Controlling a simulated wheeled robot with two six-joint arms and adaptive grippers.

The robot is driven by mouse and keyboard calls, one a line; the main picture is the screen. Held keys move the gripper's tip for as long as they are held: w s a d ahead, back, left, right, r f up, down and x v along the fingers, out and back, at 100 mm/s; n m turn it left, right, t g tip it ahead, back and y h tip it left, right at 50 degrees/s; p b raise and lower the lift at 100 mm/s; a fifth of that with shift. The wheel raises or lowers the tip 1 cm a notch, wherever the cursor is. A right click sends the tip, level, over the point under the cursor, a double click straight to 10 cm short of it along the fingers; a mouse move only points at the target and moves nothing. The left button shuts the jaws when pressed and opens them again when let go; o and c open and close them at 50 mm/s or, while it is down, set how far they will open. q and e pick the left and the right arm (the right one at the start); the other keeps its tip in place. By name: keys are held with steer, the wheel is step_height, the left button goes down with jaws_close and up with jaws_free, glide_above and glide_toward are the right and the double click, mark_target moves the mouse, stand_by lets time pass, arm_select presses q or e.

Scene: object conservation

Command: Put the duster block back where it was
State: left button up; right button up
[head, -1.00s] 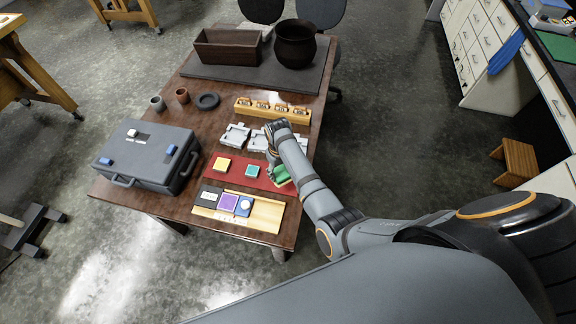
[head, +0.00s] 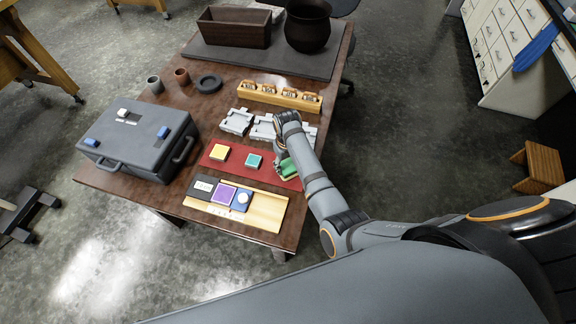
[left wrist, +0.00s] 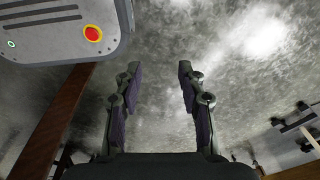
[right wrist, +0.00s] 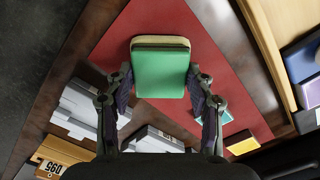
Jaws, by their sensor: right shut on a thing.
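The green block with a tan layer (right wrist: 160,72), which looks like the duster block, is between the fingers of my right gripper (right wrist: 160,84). The gripper is shut on it. In the head view the green block (head: 289,169) is at the right end of the red mat (head: 230,168), partly hidden by my right gripper (head: 284,157). I cannot tell whether it touches the mat. A yellow block (head: 220,152) and a teal block (head: 254,160) sit on the mat to its left. My left gripper (left wrist: 159,72) is open and empty above the floor.
Grey metal pieces (head: 236,121) and a wooden rack (head: 279,96) lie behind the mat. A wooden tray (head: 265,211) with a purple block (head: 223,194) and a blue block (head: 241,200) is in front. A grey case (head: 140,145) stands left.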

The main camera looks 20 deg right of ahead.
mark_target(288, 166)
arm_select(q)
steer(key=shift+s+a, duration=0.45)
steer(key=shift+s, duration=0.15)
arm_select(e)
steer(key=o, duration=1.2)
steer(key=shift+f, duration=0.15)
steer(key=shift+r+p, duration=0.35)
steer(key=shift+r, duration=0.15)
arm_select(q)
step_height(288, 166, up, 14)
steer(key=p, duration=1.3)
steer(key=shift+f, duration=0.15)
arm_select(e)
step_height(288, 166, up, 11)
steer(key=shift+r, duration=0.2)
arm_select(q)
steer(key=shift+w, duration=0.1)
arm_select(e)
steer(key=shift+d, duration=0.1)
